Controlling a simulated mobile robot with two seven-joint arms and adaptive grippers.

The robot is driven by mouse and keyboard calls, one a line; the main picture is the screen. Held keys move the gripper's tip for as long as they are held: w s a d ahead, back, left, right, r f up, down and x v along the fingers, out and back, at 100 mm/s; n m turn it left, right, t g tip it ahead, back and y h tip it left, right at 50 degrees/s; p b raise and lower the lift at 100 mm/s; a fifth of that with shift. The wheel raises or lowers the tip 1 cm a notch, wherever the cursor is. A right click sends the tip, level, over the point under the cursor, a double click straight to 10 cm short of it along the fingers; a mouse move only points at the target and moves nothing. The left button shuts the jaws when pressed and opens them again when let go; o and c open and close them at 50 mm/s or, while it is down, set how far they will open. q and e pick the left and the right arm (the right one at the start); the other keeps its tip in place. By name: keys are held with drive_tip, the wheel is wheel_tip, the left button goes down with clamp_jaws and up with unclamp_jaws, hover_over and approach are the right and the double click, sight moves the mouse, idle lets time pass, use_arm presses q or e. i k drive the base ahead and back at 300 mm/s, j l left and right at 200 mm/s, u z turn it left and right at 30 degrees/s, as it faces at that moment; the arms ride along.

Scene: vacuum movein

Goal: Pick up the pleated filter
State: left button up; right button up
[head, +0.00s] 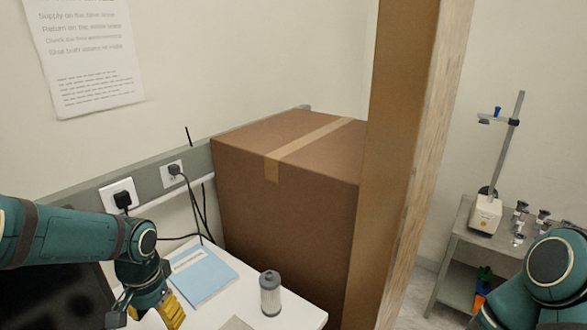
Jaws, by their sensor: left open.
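The pleated filter (270,294) looks like a grey-white cylinder with dark grey ends. It stands upright on the white table (300,312), near the table's right edge. My left gripper (146,314) is at the bottom left, open, with a yellow finger pad showing. It is to the left of the filter and clearly apart from it. The lower end of this gripper is partly cut off by the picture's bottom edge. My right arm shows at the bottom right, but its gripper is out of the picture.
A blue booklet (203,274) lies on the table between my left gripper and the filter. A large cardboard box (285,200) stands just behind the table, with a tall brown panel (405,150) beside it. A metal cart (462,250) with lab items stands at the right.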

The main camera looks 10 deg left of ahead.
sight(269, 281)
drive_tip(key=k+l, duration=0.75)
drive_tip(key=l, duration=0.2)
